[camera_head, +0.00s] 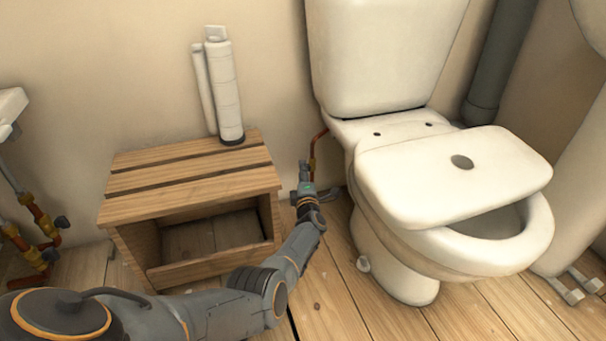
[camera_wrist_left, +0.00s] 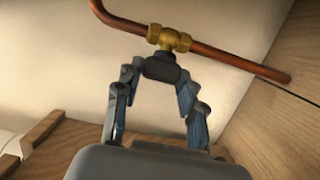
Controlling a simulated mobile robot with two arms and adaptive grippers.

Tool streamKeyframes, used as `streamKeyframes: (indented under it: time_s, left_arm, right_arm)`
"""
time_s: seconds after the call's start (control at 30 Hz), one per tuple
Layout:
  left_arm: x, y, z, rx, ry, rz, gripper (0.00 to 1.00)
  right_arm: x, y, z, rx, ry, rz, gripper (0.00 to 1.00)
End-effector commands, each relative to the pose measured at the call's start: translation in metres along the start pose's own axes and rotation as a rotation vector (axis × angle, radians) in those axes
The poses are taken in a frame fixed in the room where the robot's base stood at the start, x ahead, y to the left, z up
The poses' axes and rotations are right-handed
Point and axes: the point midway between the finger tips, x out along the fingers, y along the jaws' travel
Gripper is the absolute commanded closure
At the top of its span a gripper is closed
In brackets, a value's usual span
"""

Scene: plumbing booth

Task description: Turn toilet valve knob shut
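The toilet valve is a brass fitting (camera_wrist_left: 168,40) on a copper pipe (camera_wrist_left: 225,58), with a dark knob (camera_wrist_left: 161,68) facing my left wrist camera. My left gripper (camera_wrist_left: 157,76) has its two fingers spread, with the knob at the fingertips, roughly between them. Whether the tips touch the knob is hard to tell. In the head view my left gripper (camera_head: 305,172) is low by the wall, between the wooden stool and the toilet, and it hides the knob. The copper pipe (camera_head: 314,146) rises beside it to the toilet (camera_head: 385,60). My right gripper is out of view.
Other copper pipes (camera_head: 40,220) are at the far left.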

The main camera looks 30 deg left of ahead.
Motion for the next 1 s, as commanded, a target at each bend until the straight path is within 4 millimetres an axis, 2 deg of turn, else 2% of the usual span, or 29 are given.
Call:
streamKeyframes:
  time_s: [0.13,0.23,0.57,0.67,1.0]
  left_arm:
    - [0.000,-0.001,0.000,0.002,0.000,0.002,0.92]
    - [0.000,-0.005,0.000,0.022,-0.001,0.021,0.92]
    - [0.001,-0.012,0.001,0.210,-0.001,0.206,0.92]
    - [0.002,-0.005,0.002,0.268,-0.001,0.261,0.92]
    - [0.001,-0.005,0.002,0.344,-0.004,0.336,0.92]
  right_arm:
    - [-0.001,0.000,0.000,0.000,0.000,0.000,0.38]
    - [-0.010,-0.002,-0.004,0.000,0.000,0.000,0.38]
    - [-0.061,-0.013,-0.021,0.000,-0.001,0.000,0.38]
    - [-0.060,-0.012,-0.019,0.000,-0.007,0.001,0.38]
    - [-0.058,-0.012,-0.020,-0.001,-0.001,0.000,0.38]
